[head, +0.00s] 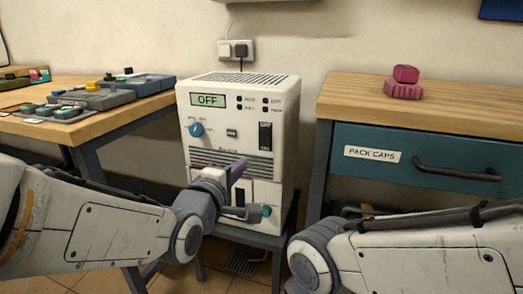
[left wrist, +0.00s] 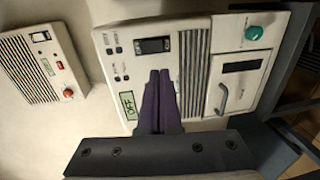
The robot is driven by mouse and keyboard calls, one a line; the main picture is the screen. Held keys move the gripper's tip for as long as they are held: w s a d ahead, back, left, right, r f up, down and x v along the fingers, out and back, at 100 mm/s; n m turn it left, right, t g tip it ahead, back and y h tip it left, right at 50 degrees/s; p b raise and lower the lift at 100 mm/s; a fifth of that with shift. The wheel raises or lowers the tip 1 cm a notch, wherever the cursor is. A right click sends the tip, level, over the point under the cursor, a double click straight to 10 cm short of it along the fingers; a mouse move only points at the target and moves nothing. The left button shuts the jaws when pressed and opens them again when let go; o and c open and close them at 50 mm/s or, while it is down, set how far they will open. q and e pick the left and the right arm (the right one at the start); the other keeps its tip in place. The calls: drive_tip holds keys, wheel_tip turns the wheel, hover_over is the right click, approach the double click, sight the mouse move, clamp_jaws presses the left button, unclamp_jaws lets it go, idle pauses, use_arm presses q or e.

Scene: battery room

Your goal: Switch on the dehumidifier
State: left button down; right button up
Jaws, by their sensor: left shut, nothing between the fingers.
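The dehumidifier (head: 222,152) is a white box on a low grey stand, with a display (head: 208,100) reading OFF. Its front has a blue knob (head: 196,129), a small dark button (head: 231,133) and a black rocker switch (head: 265,136). In the left wrist view the display (left wrist: 128,105) and rocker (left wrist: 153,45) show sideways; the blue knob is not visible there. My left gripper (head: 238,170) is shut and empty, its purple fingers (left wrist: 160,100) in front of the lower grille. I cannot tell whether they touch it. My right gripper is out of view.
A wooden bench (head: 130,115) with control boxes stands left. A teal drawer cabinet (head: 400,190) labelled PACK CAPS stands right, with pink blocks (head: 404,88) on top. A wall socket (head: 236,49) is above the dehumidifier. The left wrist view shows another white unit (left wrist: 40,65) with a red button.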

use_arm(q)
drive_tip(key=p, duration=0.8)
approach(264, 144)
drive_tip(key=b+x, duration=0.2)
drive_tip(key=x, duration=0.3)
drive_tip(key=shift+f, duration=0.15)
drive_tip(key=shift+x, duration=0.9)
